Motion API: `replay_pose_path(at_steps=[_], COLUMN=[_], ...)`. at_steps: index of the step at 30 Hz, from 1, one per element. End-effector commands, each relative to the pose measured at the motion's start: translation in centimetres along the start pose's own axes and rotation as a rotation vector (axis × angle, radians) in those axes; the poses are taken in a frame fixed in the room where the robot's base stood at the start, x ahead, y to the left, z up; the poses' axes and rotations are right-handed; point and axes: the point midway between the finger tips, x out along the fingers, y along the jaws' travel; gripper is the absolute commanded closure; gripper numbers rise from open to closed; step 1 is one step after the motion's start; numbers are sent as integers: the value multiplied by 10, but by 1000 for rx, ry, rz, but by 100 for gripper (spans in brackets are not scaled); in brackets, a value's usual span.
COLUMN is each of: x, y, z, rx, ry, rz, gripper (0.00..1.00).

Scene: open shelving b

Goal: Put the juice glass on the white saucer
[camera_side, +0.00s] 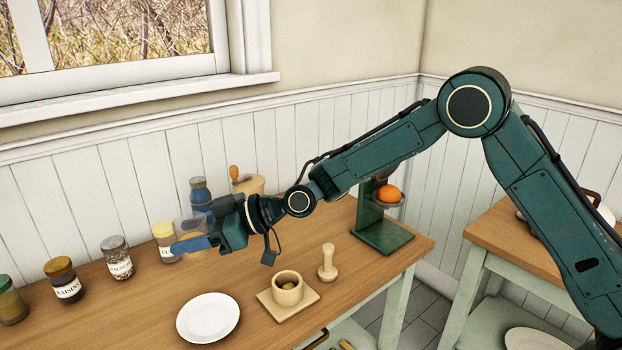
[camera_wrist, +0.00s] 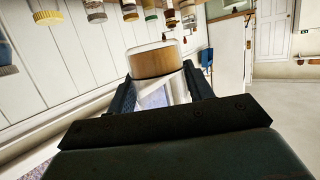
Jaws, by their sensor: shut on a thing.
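In the side view my gripper (camera_side: 188,243) is shut on the glass, above the back left part of the table; the blue-grey fingers hide part of the glass. The white saucer (camera_side: 208,318) lies empty on the table's front part, below and slightly right of my gripper, apart from it. The saucer does not show in the wrist view.
Jars (camera_side: 117,257) stand in a row along the wall, with a blue-grey bottle (camera_side: 200,193) behind my gripper. A mortar (camera_side: 288,287) on a wooden board and a pestle (camera_side: 327,262) are right of the saucer.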

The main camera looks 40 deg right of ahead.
Motion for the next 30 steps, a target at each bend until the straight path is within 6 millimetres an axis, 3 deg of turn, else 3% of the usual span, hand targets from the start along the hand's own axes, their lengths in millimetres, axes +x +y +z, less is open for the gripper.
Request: replay_pose_path(at_steps=[5, 24, 30], x=[4, 38, 46], y=[0, 0, 0], z=[14, 125, 148], rx=[3, 3, 2], ry=[-1, -1, 1], rz=[-1, 0, 0], gripper=[75, 75, 75])
